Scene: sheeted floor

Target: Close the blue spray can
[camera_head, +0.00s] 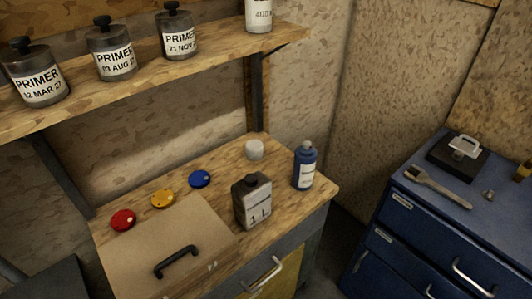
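The blue spray can (304,170) stands upright near the right back corner of the wooden workbench (285,212). It has a white label, and its narrow top is bare of any large cap. A small whitish cylinder that looks like a cap (254,149) stands on the bench to the left of the can and farther back, apart from it. Neither of my grippers is in view.
A dark 1 L bottle (252,202) stands in front of the can, to its left. Red (123,220), yellow (162,198) and blue (200,179) discs lie behind a handled box (165,245). A shelf (150,82) overhangs the bench; a blue cabinet (440,215) stands right.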

